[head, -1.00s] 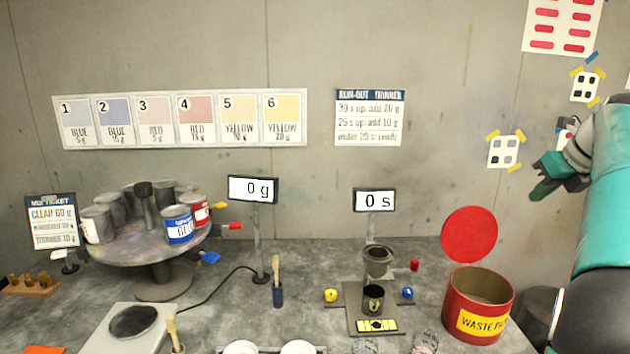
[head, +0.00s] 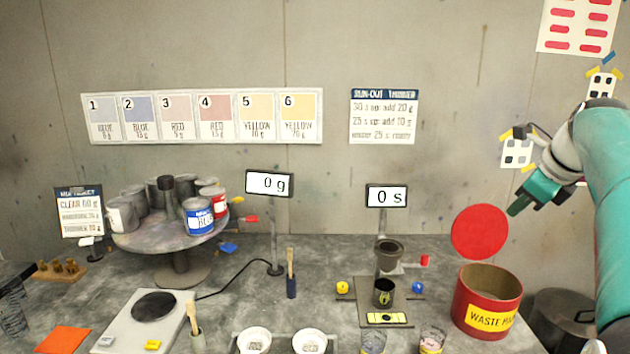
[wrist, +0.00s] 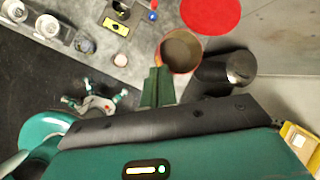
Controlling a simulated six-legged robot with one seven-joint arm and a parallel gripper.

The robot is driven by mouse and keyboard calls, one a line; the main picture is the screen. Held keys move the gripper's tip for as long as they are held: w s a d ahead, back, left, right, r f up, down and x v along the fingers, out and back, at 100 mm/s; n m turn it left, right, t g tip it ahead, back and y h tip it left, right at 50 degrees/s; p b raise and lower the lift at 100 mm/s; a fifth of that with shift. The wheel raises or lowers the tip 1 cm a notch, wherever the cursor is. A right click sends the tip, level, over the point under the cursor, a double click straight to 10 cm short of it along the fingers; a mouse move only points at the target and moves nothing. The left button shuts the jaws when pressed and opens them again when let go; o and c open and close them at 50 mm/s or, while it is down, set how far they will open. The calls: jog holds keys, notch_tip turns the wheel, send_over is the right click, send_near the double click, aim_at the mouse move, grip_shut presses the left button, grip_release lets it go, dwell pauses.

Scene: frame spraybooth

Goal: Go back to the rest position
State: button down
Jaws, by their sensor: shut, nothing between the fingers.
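My gripper (head: 519,207) is at the right in the head view, raised in the air above and to the right of the waste pail, with the teal arm behind it. Its green fingers are together and empty. In the wrist view the shut fingers (wrist: 158,88) point towards the bench, and the red pail (wrist: 181,50) shows just beyond them. The fingers appear to touch nothing.
The waste pail (head: 487,318) with its raised red lid (head: 480,231) stands at the bench's right. A dark bin (head: 562,318) is beside it. The flow cup (head: 388,252), scale (head: 130,328) and can turntable (head: 172,246) fill the bench. The air above is clear.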

jog(key=s+a+f+n, duration=0.2)
jog(key=a+n, duration=0.2)
jog(key=a, duration=0.2)
jog(key=s+a+f+n, duration=0.1)
jog(key=s+a+n, duration=0.25)
jog(key=a, duration=0.25)
jog(key=s+a+f+n, duration=1.5)
jog(key=a+f+n, duration=0.1)
jog(key=n, duration=0.5)
jog(key=shift+s+f+g, duration=0.15)
jog(key=shift+s+g, duration=0.25)
